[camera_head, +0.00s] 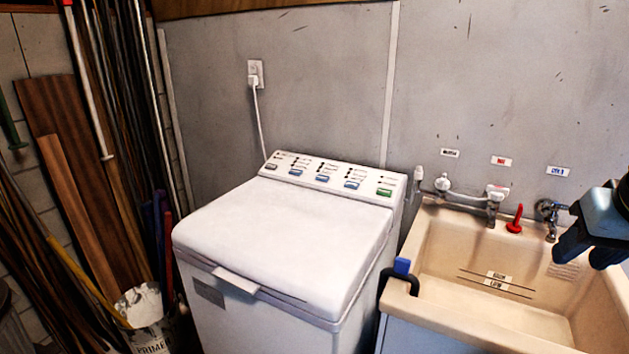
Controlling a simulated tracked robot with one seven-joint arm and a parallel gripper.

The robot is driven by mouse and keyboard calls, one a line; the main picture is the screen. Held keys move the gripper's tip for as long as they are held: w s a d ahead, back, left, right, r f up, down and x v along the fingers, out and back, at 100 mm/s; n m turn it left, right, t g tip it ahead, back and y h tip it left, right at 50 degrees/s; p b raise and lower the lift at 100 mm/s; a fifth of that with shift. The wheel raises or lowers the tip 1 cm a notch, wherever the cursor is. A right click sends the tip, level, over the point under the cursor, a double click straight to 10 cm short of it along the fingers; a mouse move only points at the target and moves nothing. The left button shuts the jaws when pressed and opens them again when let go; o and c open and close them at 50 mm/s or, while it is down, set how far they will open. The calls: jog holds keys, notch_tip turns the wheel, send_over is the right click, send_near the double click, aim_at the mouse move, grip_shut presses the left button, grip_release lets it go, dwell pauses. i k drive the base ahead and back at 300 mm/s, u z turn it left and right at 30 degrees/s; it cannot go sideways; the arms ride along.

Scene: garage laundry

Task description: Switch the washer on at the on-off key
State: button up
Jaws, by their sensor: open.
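The white top-loading washer (280,240) stands in the middle with its lid shut. Its sloped control panel (337,172) runs along the back edge. A row of keys sits on it: a grey key (271,167) at the left end, several blue keys (322,177) between, and a green key (384,192) at the right end. The labels are too small to read, so I cannot tell which is the on-off key. My gripper (588,250) is open and apparently empty at the right edge, above the sink and well right of the panel; my arm is partly out of frame.
A beige sink (470,305) stands right of the washer, with taps (494,200) and a red handle (515,220) at its back. A black hook-shaped thing with a blue top (401,267) is at its left rim. Boards, poles and a bucket (143,308) crowd the left. The washer lid is clear.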

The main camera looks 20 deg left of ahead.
aim_at(269, 166)
jog(key=u, duration=0.9)
